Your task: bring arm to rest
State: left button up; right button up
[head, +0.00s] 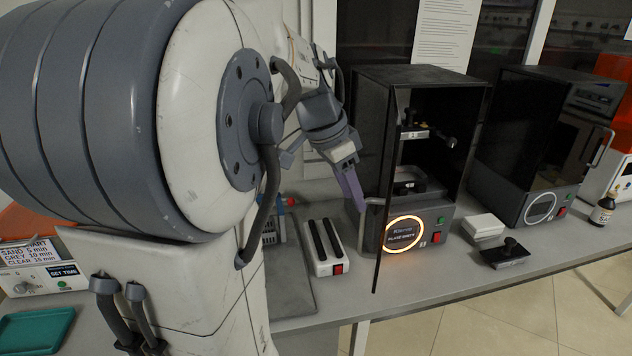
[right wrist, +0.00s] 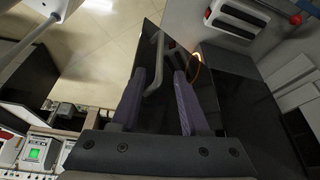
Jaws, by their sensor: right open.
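My right gripper (head: 357,192) is in the middle of the head view, its purple fingers pointing down beside the handle (head: 375,202) of the near black machine's open door (head: 391,180). In the right wrist view the two fingers of the right gripper (right wrist: 160,75) stand apart with nothing clamped. The pale bar handle (right wrist: 154,62) shows beyond and between them against the dark door panel (right wrist: 150,95); whether they touch it I cannot tell. My left gripper is not in view.
The near machine (head: 432,228) has a glowing orange ring. A second black machine (head: 540,145) stands to its right. A green tray (head: 35,332) is lower left.

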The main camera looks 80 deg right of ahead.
jog(key=shift+v, duration=1.15)
jog(key=w+a+f+n+t, duration=0.1)
jog(key=w+a+f+n, duration=0.15)
jog(key=w, duration=0.35)
jog(key=w+a+f+n+t, duration=0.1)
jog(key=w+n, duration=0.2)
jog(key=w, duration=0.2)
jog(key=w+a+f+n, duration=0.1)
jog(key=w+a+n, duration=0.15)
jog(key=w, duration=0.35)
jog(key=w+a+f+n+t, duration=0.2)
jog(key=w+a+f+n, duration=0.2)
jog(key=w+a+n, duration=0.7)
jog(key=s+a+f+n+y, duration=0.15)
jog(key=a+n, duration=0.25)
jog(key=a, duration=0.5)
jog(key=a+f+n+y, duration=0.1)
jog(key=a+f+n, duration=0.25)
jog(key=a, duration=0.65)
jog(key=s+a+f+n+y, duration=0.1)
jog(key=s+a+f+n, duration=0.2)
jog(key=s+a+n, duration=0.6)
jog(key=shift+a+g, duration=0.3)
jog(key=shift+a, duration=0.7)
